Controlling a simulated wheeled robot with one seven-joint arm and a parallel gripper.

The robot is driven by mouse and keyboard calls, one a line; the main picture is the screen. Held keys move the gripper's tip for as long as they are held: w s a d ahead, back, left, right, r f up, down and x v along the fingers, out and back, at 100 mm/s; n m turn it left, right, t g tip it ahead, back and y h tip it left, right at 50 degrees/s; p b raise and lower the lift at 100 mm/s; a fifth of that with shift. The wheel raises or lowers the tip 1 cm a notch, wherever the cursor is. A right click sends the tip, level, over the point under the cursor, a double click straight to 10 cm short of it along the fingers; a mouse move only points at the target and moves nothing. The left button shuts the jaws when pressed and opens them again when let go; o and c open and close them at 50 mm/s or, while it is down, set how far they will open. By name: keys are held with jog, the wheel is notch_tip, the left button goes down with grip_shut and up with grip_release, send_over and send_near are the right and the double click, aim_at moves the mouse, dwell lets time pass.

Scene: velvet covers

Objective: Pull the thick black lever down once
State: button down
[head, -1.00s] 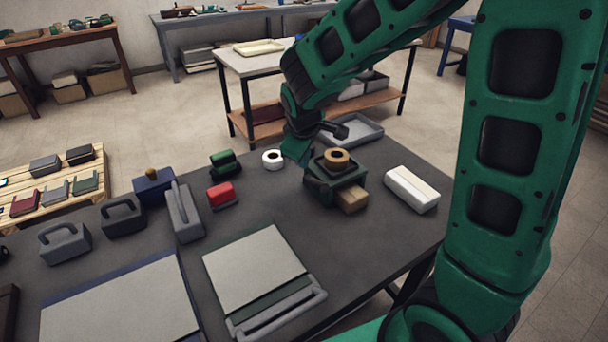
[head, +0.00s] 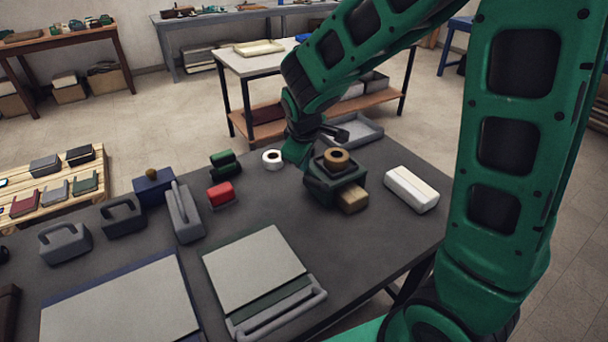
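A dark green device (head: 322,191) stands on the dark table, with a tan ring (head: 337,156) on top and a tan block (head: 352,199) at its front. A short, thick black bar (head: 339,134) shows just behind and above it, right beside my wrist. It looks like the lever, but I cannot tell for sure where it joins the device. My gripper (head: 297,152) is at the device's back left, close to the bar. Its fingers are not clear, so I cannot tell whether it is open or touches the bar.
A white block (head: 411,189) lies right of the device and a white roll (head: 272,159) left of it. A grey tray (head: 362,130) is behind. A red block (head: 221,194), grey handled tools and flat boards fill the table's left side. Some table is bare in front of the device.

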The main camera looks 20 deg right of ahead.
aim_at(310, 176)
jog(key=shift+s+d+f, duration=0.2)
jog(key=shift+s+f, duration=0.25)
jog(key=shift+s+d+f, duration=0.2)
jog(key=shift+s+f, duration=0.2)
jog(key=shift+s, duration=0.05)
dwell(0.8)
jog(key=shift+s+f, duration=0.25)
jog(key=shift+f, duration=0.25)
dwell(0.6)
jog(key=shift+w+d+r, duration=0.1)
dwell(0.5)
jog(key=shift+w+d+r, duration=0.2)
jog(key=shift+w+r, duration=0.05)
jog(key=shift+r, duration=0.1)
jog(key=w+r, duration=0.2)
jog(key=r, duration=0.1)
jog(key=w+a+r, duration=0.1)
jog(key=shift+r, duration=0.3)
dwell(0.4)
jog(key=shift+s, duration=0.1)
